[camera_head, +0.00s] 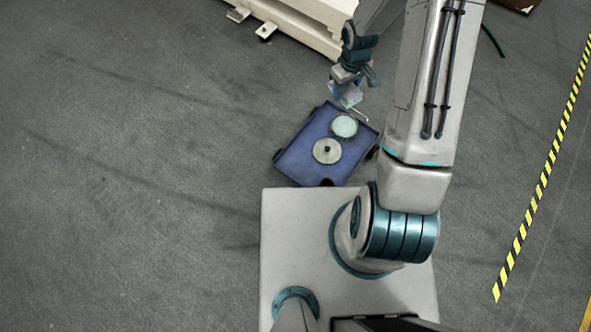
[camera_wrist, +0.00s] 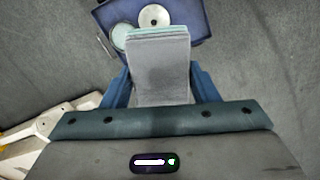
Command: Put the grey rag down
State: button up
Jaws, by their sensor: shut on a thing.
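My gripper (camera_wrist: 160,88) is shut on a folded grey rag (camera_wrist: 160,70), which lies between its two blue fingers in the wrist view. The rag has a pale teal strip along its far edge. In the head view my gripper (camera_head: 350,88) is near the top middle, above the far edge of a blue tray. The rag there is small and hard to make out. The wrist view shows the rag in front of part of the tray, apparently above it.
The blue tray (camera_head: 294,162) stands on the grey floor by my base. It holds a pale teal disc (camera_head: 344,126) and a grey disc with a dark centre (camera_head: 327,151). A cream structure (camera_head: 290,22) is at the top. Floor at left is clear; yellow-black tape (camera_head: 541,185) runs at right.

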notch_tip(320, 180, down, 24)
jog(key=s+a+n+b, duration=0.2)
jog(key=n+b, duration=0.9)
jog(key=b, duration=0.1)
jog(key=n+b, duration=1.1)
jog(key=b, duration=0.2)
send_over(296, 166)
notch_tip(296, 166, down, 25)
jog(key=shift+s+d+f, duration=0.1)
jog(key=shift+f+b, duration=0.85)
jog(key=shift+f, duration=1.05)
jog(key=shift+f, duration=0.1)
jog(key=o, duration=1.1)
jog(key=shift+c, duration=0.2)
